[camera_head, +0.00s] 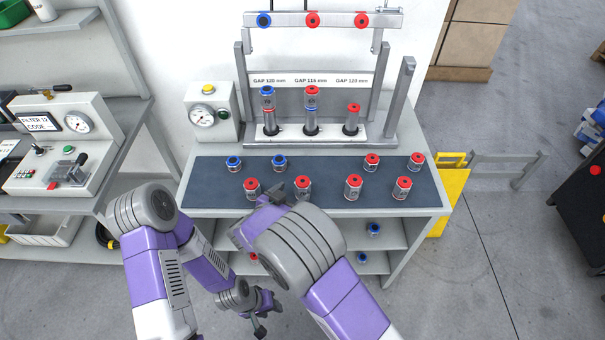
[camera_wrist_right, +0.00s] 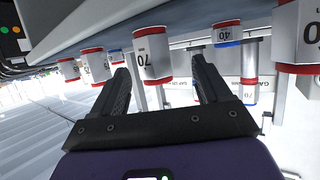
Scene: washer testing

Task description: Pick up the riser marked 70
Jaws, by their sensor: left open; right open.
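The riser marked 70 is a white cylinder with red end rings, seen in the right wrist view (camera_wrist_right: 152,57) between my right gripper's two fingertips (camera_wrist_right: 158,66), with gaps at its sides. That view is upside down. In the head view it appears to be the red-ringed riser (camera_head: 303,188) in the front row on the dark mat (camera_head: 325,172). My right gripper (camera_head: 278,194) is open beside it, partly hidden by my own wrist. My left gripper (camera_head: 265,315) is open and empty, low in front of the bench.
More red-ringed risers (camera_head: 353,188) stand right along the mat. Behind is the gap fixture (camera_head: 390,100) with three posts; a gauge box (camera_head: 211,112) stands left.

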